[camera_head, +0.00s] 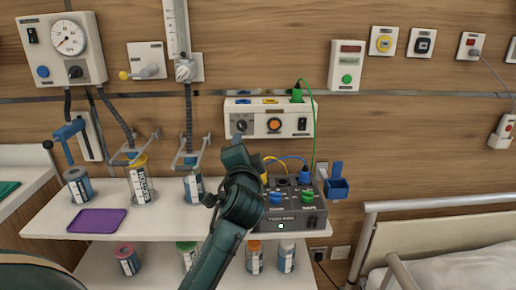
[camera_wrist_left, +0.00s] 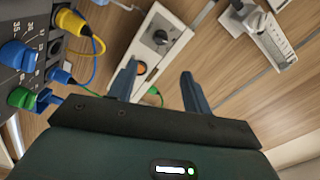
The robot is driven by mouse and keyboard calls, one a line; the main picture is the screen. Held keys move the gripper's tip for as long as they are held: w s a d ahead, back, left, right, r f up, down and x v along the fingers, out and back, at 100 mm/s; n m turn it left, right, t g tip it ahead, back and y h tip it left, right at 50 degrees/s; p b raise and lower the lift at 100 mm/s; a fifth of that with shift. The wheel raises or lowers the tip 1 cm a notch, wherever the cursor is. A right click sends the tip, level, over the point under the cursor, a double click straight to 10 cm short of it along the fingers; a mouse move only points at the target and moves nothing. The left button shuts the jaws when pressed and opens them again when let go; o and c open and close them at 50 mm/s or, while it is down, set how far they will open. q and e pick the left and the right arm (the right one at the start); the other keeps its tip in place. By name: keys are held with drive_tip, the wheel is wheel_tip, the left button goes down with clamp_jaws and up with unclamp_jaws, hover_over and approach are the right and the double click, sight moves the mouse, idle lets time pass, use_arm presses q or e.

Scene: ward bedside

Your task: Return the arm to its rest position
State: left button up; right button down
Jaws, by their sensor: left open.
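My left arm (camera_head: 240,205) rises from the bottom middle of the head view, in front of the shelf and the grey control box (camera_head: 290,215). My left gripper (camera_wrist_left: 161,78) shows in the wrist view with its two blue fingers spread apart and nothing between them. It points toward the wooden wall and the white wall panel (camera_wrist_left: 160,40) with a knob and an orange button. In the head view the fingers are hard to make out behind the wrist. My right gripper is in neither view.
The box, with yellow, blue and green plugs, stands close beside the arm. Bottles and a purple tray (camera_head: 97,221) sit on the upper shelf (camera_head: 130,235); more jars stand below. The white panel (camera_head: 270,118) is on the wall behind. A bed rail (camera_head: 430,203) is at right.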

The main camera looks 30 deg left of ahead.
use_arm(q)
drive_tip(key=s+d+f+h+p, duration=0.1)
drive_tip(key=s+d+f+h, duration=0.15)
drive_tip(key=f, duration=0.35)
drive_tip(key=s+d+f+g+h+p, duration=0.1)
drive_tip(key=s+d+f+h, duration=0.1)
drive_tip(key=d+f+h, duration=0.3)
drive_tip(key=s+d+f+p, duration=0.1)
drive_tip(key=s+d+f, duration=0.1)
drive_tip(key=f, duration=0.4)
drive_tip(key=s+d+f+n+g+h+p, duration=0.1)
drive_tip(key=s+d+f, duration=0.3)
drive_tip(key=s, duration=0.5)
drive_tip(key=s+d+f+n+g+h+p, duration=0.1)
drive_tip(key=s+d+f+n+g+h, duration=0.1)
drive_tip(key=s+f, duration=0.5)
drive_tip(key=s+d+n+h, duration=0.1)
drive_tip(key=d+h, duration=0.1)
drive_tip(key=shift+s+d+f+g+p, duration=0.3)
drive_tip(key=shift+s+d+f+p, duration=0.05)
drive_tip(key=shift+d+f+p, duration=0.05)
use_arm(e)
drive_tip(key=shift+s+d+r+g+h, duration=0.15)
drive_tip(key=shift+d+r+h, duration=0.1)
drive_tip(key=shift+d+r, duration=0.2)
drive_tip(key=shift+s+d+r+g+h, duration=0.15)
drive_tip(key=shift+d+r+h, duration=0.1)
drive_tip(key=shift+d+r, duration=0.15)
